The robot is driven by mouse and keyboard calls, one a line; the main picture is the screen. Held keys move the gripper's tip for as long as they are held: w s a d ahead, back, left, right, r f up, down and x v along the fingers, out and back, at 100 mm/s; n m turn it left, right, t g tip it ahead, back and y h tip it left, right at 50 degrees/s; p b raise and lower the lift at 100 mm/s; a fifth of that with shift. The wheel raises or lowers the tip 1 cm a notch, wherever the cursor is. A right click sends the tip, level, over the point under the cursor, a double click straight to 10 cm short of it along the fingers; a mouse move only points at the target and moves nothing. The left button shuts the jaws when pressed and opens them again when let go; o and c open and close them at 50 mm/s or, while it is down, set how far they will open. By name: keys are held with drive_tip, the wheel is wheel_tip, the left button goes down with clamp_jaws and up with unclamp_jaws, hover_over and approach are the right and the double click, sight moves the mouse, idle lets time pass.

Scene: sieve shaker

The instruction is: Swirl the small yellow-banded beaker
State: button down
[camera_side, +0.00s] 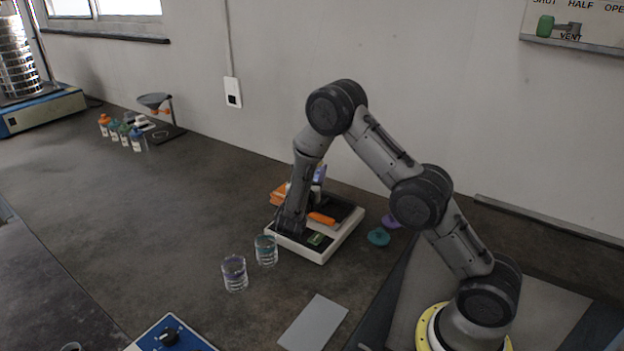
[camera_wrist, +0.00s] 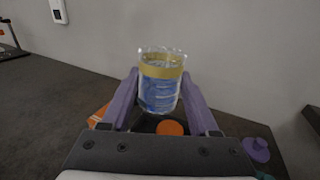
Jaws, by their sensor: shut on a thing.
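The small yellow-banded beaker (camera_wrist: 161,72) is clear, with a yellow band near its rim and blue contents below. In the wrist view it stands roughly upright between the purple fingers of my gripper (camera_wrist: 160,92), which are shut on its sides. In the side view my gripper (camera_side: 319,175) shows only as a bit of purple behind my arm, above the far part of a white-edged balance. The beaker cannot be made out there. Whether its base touches anything is hidden.
Two clear beakers, one purple-banded (camera_side: 234,274) and one teal-banded (camera_side: 266,251), stand left of the balance (camera_side: 344,238). Teal (camera_side: 378,237) and purple (camera_side: 391,221) pieces lie to its right. A grey plate (camera_side: 313,324) lies in front. The bench's middle left is clear; the wall is behind.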

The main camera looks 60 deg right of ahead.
wheel_tip(320, 180, up, 7)
drive_tip(key=shift+r, duration=0.15)
idle(0.6)
drive_tip(key=shift+w, duration=0.15)
